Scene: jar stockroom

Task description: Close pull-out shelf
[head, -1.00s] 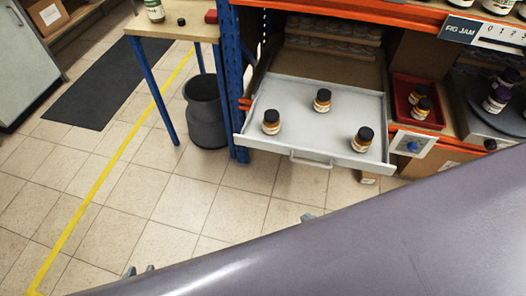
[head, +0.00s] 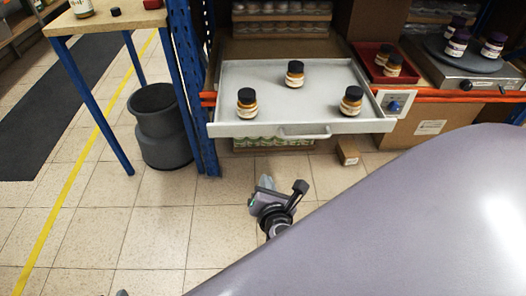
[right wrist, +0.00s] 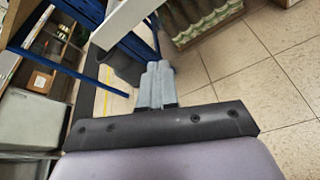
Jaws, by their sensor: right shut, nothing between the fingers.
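The pull-out shelf, a light grey tray (head: 290,80), is pulled out of the rack in the head view. Its front has a bar handle (head: 304,132). Three amber jars with dark lids stand on it: left (head: 246,104), middle (head: 295,75) and right (head: 351,102). My right gripper (head: 265,184) is shut and empty, below and in front of the shelf front, apart from the handle. Its closed fingers (right wrist: 155,84) show in the right wrist view, beside a pale edge that looks like the shelf front (right wrist: 122,22). A small grey tip at the bottom edge may be my left gripper (head: 122,293).
A blue rack post (head: 180,75) and a dark bin (head: 160,125) stand left of the shelf. The floor in front is clear.

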